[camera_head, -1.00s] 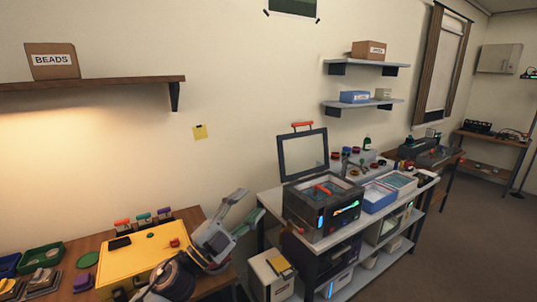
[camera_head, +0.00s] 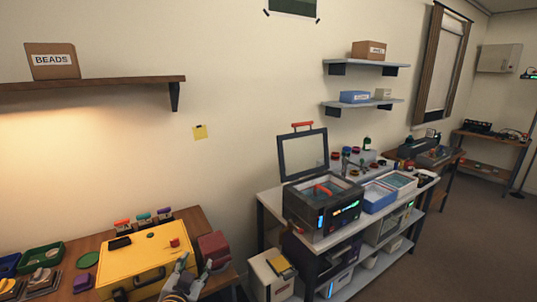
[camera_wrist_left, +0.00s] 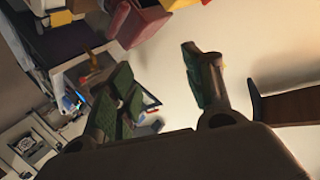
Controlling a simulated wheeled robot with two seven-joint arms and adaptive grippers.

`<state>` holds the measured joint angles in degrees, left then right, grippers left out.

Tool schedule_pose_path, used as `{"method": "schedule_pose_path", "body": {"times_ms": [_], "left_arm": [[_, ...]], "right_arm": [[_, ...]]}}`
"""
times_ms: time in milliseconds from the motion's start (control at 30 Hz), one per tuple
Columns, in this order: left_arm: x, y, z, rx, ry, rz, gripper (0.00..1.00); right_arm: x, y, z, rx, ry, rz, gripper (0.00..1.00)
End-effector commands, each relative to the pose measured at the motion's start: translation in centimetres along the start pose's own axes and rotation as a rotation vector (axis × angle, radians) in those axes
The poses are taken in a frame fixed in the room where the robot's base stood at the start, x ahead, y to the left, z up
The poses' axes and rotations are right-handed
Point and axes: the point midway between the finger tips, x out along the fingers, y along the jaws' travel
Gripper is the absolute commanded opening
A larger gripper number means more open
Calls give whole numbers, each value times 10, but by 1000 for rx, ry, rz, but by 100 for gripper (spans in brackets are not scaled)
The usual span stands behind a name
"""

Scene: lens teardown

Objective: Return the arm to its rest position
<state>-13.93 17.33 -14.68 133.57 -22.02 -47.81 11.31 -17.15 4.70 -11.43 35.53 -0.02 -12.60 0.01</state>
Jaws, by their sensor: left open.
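My left gripper (camera_head: 195,270) is low in the head view, in front of the yellow case (camera_head: 150,252) and the dark red block (camera_head: 213,247) at the wooden table's right end. In the left wrist view the two green-padded fingers of the left gripper (camera_wrist_left: 156,76) stand wide apart with nothing between them. The dark red block also shows at the top of the wrist view (camera_wrist_left: 140,22), beyond the fingers. Most of the left arm is out of the head view. My right gripper is not in view.
The wooden table (camera_head: 85,243) also holds green trays and several small items at left. A white-topped bench (camera_head: 268,203) stands to the right, with a dark machine (camera_head: 322,213) whose lid is up and a blue bin (camera_head: 378,200). A white box (camera_head: 270,276) stands beside the bench.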

Motion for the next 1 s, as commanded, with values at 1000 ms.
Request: {"method": "schedule_pose_path", "body": {"times_ms": [1000], "left_arm": [[-154,61,206,-180,-896,289,51]], "right_arm": [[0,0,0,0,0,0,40]]}}
